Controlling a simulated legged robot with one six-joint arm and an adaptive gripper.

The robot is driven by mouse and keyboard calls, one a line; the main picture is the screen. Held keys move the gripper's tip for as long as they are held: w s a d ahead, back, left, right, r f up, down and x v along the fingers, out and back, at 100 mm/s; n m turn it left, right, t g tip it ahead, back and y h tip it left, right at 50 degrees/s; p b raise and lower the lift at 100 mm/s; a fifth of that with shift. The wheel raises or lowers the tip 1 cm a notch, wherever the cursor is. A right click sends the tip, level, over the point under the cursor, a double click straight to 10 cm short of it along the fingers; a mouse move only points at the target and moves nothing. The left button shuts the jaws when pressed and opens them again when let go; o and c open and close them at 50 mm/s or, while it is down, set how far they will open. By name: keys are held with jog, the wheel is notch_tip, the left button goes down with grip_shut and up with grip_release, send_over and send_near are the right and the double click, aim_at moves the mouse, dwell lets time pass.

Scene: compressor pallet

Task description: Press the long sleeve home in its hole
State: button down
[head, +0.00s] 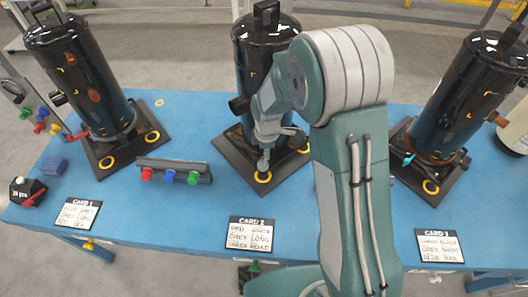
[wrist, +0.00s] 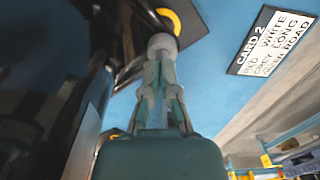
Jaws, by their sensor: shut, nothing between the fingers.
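The long sleeve (head: 263,166) looks like a short grey cylinder. It stands at the yellow-ringed hole (head: 263,178) in the front corner of the middle compressor's black base plate (head: 233,152). In the wrist view the grey sleeve (wrist: 162,42) is right at my fingertips, with part of the yellow ring (wrist: 174,20) behind it. My gripper (head: 266,148) is shut with its tips against or just over the sleeve's top; it also shows in the wrist view (wrist: 160,62). Nothing is between the fingers. How deep the sleeve sits is hidden.
The black middle compressor (head: 254,60) rises close behind my gripper. A rack (head: 158,163) with red, blue and green parts lies to the left. Card 2 (head: 250,234) lies in front. Other compressors stand at left (head: 85,75) and right (head: 467,90).

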aim_at(262, 158)
jog(key=shift+a+f, duration=0.2)
jog(key=shift+a, duration=0.8)
jog(key=shift+d+r, duration=0.25)
jog(key=shift+d, duration=0.15)
jog(key=shift+d+r, duration=0.2)
jog(key=shift+r, duration=0.55)
jog(key=shift+a+r, duration=0.2)
jog(key=shift+r, duration=0.55)
jog(key=shift+a+r, duration=0.2)
jog(key=shift+r, duration=0.55)
jog(key=shift+d+r, duration=0.15)
jog(key=shift+r, duration=0.2)
notch_tip(262, 158, up, 10)
jog(key=s+d+r+m+t, duration=0.3)
jog(key=s+d+r+m, duration=0.3)
jog(key=s+r+m, duration=0.3)
jog(key=s+d+r+m+t, duration=0.2)
jog(key=s+m, duration=0.6)
jog(key=s, duration=0.5)
jog(key=shift+d+r+t, duration=0.15)
jog(key=shift+d+t, duration=0.15)
jog(key=shift+d, duration=0.5)
